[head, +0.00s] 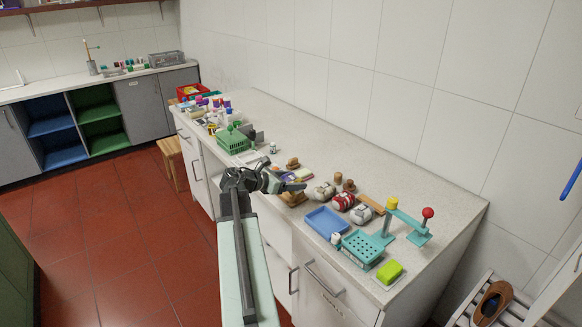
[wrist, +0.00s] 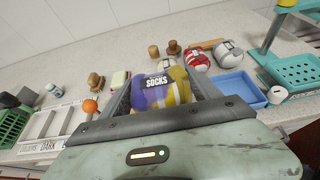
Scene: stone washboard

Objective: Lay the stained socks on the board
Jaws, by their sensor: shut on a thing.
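The bundle sits between the two fingers in the wrist view. In the head view my gripper (head: 285,185) is over the front edge of the counter, left of the blue tray, and largely hides the bundle. Stains on the bundle cannot be made out. A flat wooden piece (head: 371,204) lies behind the other bundles; I cannot tell whether it is the board.
A red-and-white bundle (head: 344,201) and a grey-and-white bundle (head: 361,214) lie behind the blue tray (head: 327,223). A teal perforated stand (head: 364,247) and a green sponge (head: 390,271) are at the right end. A green basket (head: 234,141) stands left. Counter along the wall is clear.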

